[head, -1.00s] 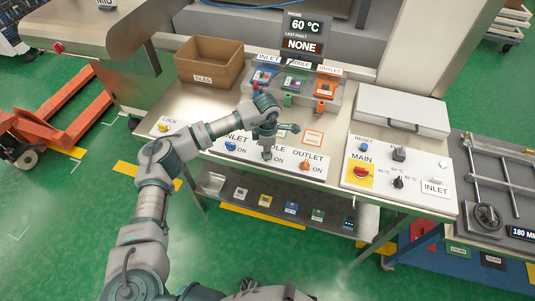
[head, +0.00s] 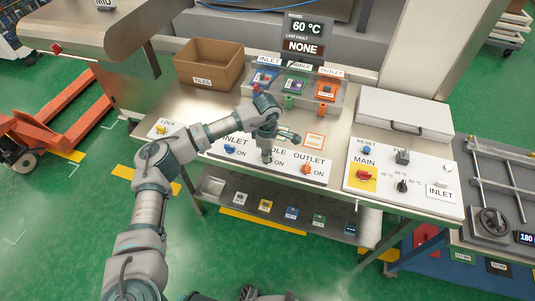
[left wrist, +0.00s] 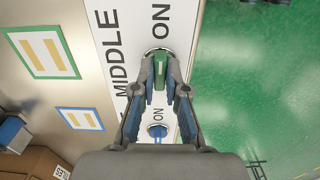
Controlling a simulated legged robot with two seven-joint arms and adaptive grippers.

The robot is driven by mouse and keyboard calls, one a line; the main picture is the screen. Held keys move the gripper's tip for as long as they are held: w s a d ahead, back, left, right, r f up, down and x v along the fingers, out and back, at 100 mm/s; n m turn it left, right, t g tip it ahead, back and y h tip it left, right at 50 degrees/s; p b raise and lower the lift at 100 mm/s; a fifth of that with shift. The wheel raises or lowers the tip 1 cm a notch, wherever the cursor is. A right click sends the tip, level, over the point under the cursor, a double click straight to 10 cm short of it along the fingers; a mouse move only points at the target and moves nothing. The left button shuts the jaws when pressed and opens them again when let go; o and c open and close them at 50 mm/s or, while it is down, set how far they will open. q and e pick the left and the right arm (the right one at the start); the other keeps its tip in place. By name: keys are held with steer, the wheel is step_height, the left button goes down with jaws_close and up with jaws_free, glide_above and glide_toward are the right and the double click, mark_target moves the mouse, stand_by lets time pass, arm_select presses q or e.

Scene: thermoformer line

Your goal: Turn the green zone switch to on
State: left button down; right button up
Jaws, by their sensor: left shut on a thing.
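The green zone switch (left wrist: 159,72) sits on the white panel beside the word MIDDLE in the left wrist view. Its green handle lies along the picture's up-down direction, in line with the ON label (left wrist: 160,28) above it. My left gripper (left wrist: 160,62) is shut on this handle, one finger on each side. In the head view my left gripper (head: 267,152) reaches down onto the middle of the panel and mostly hides the switch.
The blue inlet switch (head: 230,149) and orange outlet switch (head: 307,168) flank it closely. A main panel (head: 403,181) lies to the right. A brown tiles box (head: 209,63) and colored modules (head: 296,84) stand behind. A display (head: 304,34) reads 60 °C and NONE.

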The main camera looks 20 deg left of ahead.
arm_select(q)
steer(key=shift+f, duration=0.2)
steer(key=c, duration=1.2)
jaws_free()
steer(key=shift+c, duration=0.2)
steer(key=shift+o, duration=0.2)
steer(key=shift+w+a, duration=0.1)
steer(key=shift+r, duration=0.55)
step_height(320, 180, up, 11)
steer(key=shift+f, duration=0.15)
